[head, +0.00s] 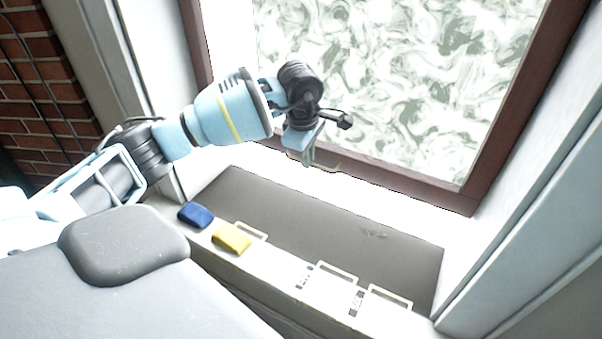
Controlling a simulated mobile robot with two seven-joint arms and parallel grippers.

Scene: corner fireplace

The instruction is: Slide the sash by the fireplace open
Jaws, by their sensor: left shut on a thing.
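The sash (400,182) is a dark brown wooden frame around swirl-patterned frosted glass, at the top right of the head view. A bright white band lies below its bottom rail; I cannot tell whether it is an open gap or a white surface. My left gripper (308,156) is at the bottom rail, left of its middle, with its fingers pointing down. It is shut on what looks like a thin brownish sash handle (328,169), mostly hidden by the fingers and washed out by glare. My right gripper is out of view.
A blue pad (195,215) and a yellow pad (232,238) lie on the white ledge (275,270) below the window. Several pale rectangular outlines lie along the ledge's edge. The grey sill (310,220) is mostly clear. Brick (40,95) stands at the far left.

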